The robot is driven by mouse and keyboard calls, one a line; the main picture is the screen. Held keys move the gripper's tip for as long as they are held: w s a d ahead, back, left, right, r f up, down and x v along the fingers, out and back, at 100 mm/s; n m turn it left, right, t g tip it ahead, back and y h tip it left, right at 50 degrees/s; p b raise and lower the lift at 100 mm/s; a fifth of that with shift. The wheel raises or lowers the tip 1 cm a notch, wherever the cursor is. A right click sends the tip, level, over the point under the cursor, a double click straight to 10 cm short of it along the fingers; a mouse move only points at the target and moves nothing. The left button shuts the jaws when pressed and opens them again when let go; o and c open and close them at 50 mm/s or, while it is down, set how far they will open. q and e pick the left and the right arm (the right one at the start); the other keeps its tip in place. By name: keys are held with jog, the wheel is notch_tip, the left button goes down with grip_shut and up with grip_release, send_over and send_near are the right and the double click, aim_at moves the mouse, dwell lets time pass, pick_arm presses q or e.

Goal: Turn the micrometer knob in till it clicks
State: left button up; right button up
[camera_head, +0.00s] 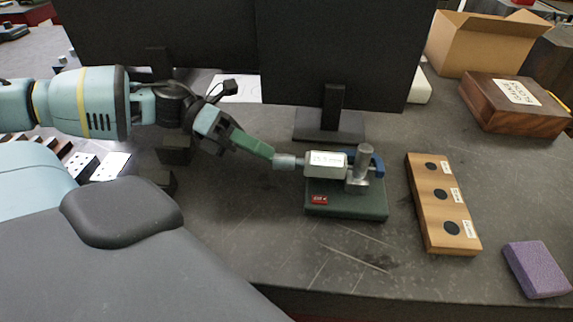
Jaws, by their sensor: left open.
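The micrometer (325,163) sits on a dark green base (346,200) in the middle of the table. It has a silver body with a white label, a blue frame (376,163) and a round metal post at its right. The knob (286,162) is the grey knurled cylinder at its left end. My left gripper (262,152) comes in from the left with its green fingers pointing at the knob. The fingertips are open and close to the knob's left end; I cannot tell whether they touch it. My right gripper is not in view.
A wooden block with several dark round spots (436,185) lies to the right, with a purple block (537,268) beyond it. A monitor stand (330,122) is behind the micrometer. A brown box (510,103) and an open carton (480,42) stand at the back right. The table in front is clear.

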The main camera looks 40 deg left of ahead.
aim_at(282, 161)
pick_arm(q)
jog(key=b+x, duration=0.1)
jog(key=x, duration=0.2)
jog(key=shift+d+f+b, duration=0.1)
jog(key=shift+f+b, duration=0.15)
jog(key=shift+b, duration=0.1)
jog(key=shift+w+d, duration=0.1)
jog(key=shift+d, duration=0.15)
jog(key=shift+d+r, duration=0.1)
jog(key=shift+d, duration=0.1)
jog(key=shift+c, duration=0.8)
jog(key=c, duration=0.8)
jog(key=shift+c, duration=0.2)
jog(key=shift+r+m, duration=0.1)
jog(key=shift+m, duration=0.2)
